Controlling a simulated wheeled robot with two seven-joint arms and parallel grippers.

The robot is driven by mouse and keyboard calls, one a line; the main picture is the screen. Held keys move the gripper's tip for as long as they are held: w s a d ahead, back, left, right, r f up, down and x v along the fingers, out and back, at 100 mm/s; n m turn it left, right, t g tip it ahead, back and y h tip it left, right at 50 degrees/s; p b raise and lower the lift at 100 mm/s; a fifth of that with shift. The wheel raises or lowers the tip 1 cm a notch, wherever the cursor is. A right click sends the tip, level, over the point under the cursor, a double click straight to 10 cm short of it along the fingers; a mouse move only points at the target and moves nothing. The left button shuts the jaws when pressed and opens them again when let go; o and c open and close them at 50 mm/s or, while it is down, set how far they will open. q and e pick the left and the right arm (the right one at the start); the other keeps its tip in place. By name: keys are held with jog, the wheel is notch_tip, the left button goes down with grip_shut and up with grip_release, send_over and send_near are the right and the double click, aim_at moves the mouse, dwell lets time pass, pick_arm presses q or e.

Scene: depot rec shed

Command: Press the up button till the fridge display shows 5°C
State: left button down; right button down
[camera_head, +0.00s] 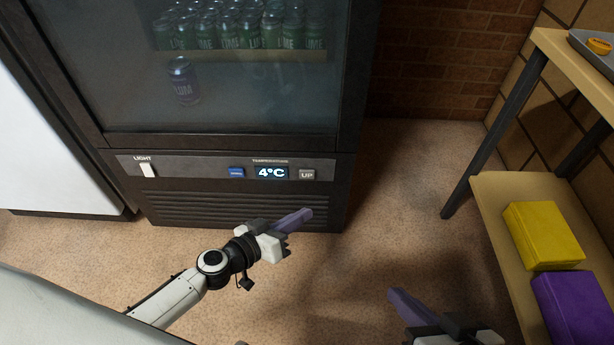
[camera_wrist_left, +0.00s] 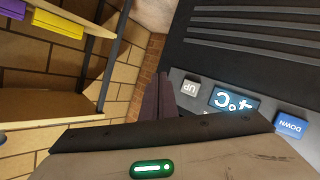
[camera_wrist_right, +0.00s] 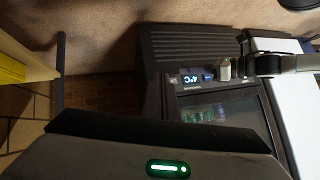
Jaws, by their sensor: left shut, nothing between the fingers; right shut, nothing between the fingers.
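The fridge display (camera_head: 271,173) reads 4°C on the control panel below the glass door. The grey up button (camera_head: 307,174) is just right of the display, and the blue down button (camera_head: 236,172) is just left of it. In the left wrist view the up button (camera_wrist_left: 191,87), display (camera_wrist_left: 233,101) and down button (camera_wrist_left: 290,124) appear upside down. My left gripper (camera_head: 306,214) is shut and empty, in front of the fridge below the up button and apart from it. My right gripper (camera_head: 394,293) is shut and empty, low at the right over the floor.
A white light switch (camera_head: 147,170) is at the panel's left end. Cans (camera_head: 240,32) stand behind the fridge glass. A wooden shelf unit (camera_head: 497,205) at the right holds a yellow box (camera_head: 543,235) and a purple box (camera_head: 573,308). Floor between fridge and shelf is clear.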

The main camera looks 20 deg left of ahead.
aim_at(307, 174)
pick_arm(q)
jog(key=w+a+b, duration=0.1)
jog(key=w+a, duration=0.1)
jog(key=w, duration=0.6)
jog(key=shift+w+a, duration=0.2)
pick_arm(e)
jog(key=shift+w+a+r, duration=0.1)
jog(key=shift+a+r, duration=0.15)
jog(key=shift+r, duration=0.3)
jog(key=shift+f, duration=0.25)
dwell(1.2)
pick_arm(q)
jog(key=shift+w+a+b, duration=0.1)
jog(key=shift+w+b, duration=0.2)
jog(key=shift+w, duration=0.1)
pick_arm(e)
jog(key=shift+f, duration=0.15)
